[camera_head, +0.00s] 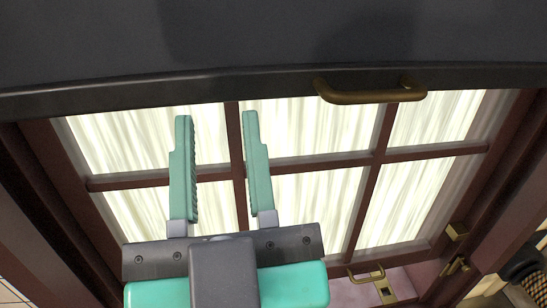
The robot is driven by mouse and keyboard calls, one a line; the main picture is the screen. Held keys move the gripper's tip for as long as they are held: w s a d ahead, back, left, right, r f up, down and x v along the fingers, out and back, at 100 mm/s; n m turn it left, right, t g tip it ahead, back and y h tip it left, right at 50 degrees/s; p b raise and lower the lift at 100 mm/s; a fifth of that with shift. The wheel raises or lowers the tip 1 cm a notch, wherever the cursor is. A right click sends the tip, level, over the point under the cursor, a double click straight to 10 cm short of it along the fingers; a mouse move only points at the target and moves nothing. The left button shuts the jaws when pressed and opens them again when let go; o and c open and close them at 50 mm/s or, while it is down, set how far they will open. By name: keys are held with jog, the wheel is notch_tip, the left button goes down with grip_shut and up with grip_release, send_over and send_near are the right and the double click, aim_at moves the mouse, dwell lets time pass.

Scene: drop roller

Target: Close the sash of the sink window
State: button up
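The window sash (318,165) has a dark red-brown frame with several panes, and pale streaked light shows through the glass. It fills the middle of the head view. A small brass handle (365,276) shows near its lower right edge, beside a brass plate. My gripper (216,116) is in front of the left panes, teal fingers pointing up. The fingers are apart with nothing between them. I cannot tell whether they touch the sash. My gripper body hides the sash's lower left part.
A dark panel (230,40) crosses the top, its lower bar carrying a larger brass handle (372,94). Brass fittings (457,266) sit at the lower right near the frame. A pinkish surface (402,284) shows below the sash. Dark round objects (522,262) stand at the far right.

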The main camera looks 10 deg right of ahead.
grip_shut()
jog(key=w+a+f+g+b, duration=0.1)
jog(key=a+f+g+b, duration=0.3)
jog(key=f, duration=1.3)
jog(key=f+g+b, duration=0.1)
jog(key=f+b, duration=0.5)
jog(key=f, duration=1)
jog(key=w+a+f+g+b, duration=0.1)
jog(key=f+g+b, duration=0.35)
jog(key=f, duration=1.25)
jog(key=w+f+t, duration=0.2)
jog(key=w+f, duration=0.1)
jog(key=w, duration=0.7)
jog(key=shift+w+a+f, duration=0.25)
jog(key=shift+f, duration=0.1)
